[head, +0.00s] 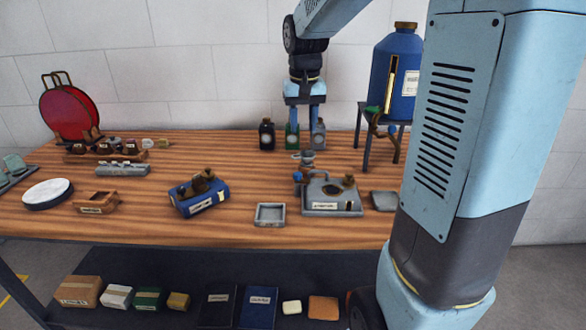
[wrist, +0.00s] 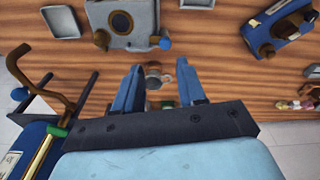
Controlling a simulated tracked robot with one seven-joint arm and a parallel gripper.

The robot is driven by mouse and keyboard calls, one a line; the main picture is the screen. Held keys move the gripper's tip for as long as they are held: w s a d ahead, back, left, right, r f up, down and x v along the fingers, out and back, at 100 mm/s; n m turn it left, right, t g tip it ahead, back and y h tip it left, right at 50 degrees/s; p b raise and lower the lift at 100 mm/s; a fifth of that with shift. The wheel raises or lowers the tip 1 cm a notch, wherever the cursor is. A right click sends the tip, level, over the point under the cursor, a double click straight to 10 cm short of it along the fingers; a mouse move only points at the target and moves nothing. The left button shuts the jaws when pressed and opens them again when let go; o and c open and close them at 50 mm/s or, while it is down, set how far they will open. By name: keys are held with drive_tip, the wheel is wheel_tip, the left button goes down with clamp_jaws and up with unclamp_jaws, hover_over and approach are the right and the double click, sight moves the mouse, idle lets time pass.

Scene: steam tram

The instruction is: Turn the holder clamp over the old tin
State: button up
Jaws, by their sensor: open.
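My gripper (head: 305,124) is open and empty, pointing down above the back of the wooden table. In the wrist view its two blue fingers (wrist: 160,67) stand apart. A small grey round-topped piece (head: 306,158) sits behind the grey box and shows between the fingertips in the wrist view (wrist: 153,72). The grey box (head: 333,205) has a dark round window, a brown knob and a label. A blue knob (head: 297,177) is at its left back corner, also in the wrist view (wrist: 165,43). I cannot tell for sure which part is the holder clamp or the old tin.
Black (head: 266,135), green and grey bottles stand behind, close to the gripper. A blue tank (head: 393,80) on a stand is at the right. A blue box (head: 199,196) and an empty grey tray (head: 270,214) lie in front. Bare table lies left of the bottles.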

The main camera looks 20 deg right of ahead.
drive_tip(key=g, duration=0.1)
hover_over(298, 173)
wheel_tip(298, 173, down, 4)
wheel_tip(298, 173, down, 14)
drive_tip(key=shift+a+r, duration=0.1)
idle(0.4)
drive_tip(key=shift+c, duration=0.4)
clamp_jaws()
drive_tip(key=shift+n, duration=0.5)
drive_tip(key=shift+o, duration=0.4)
unclamp_jaws()
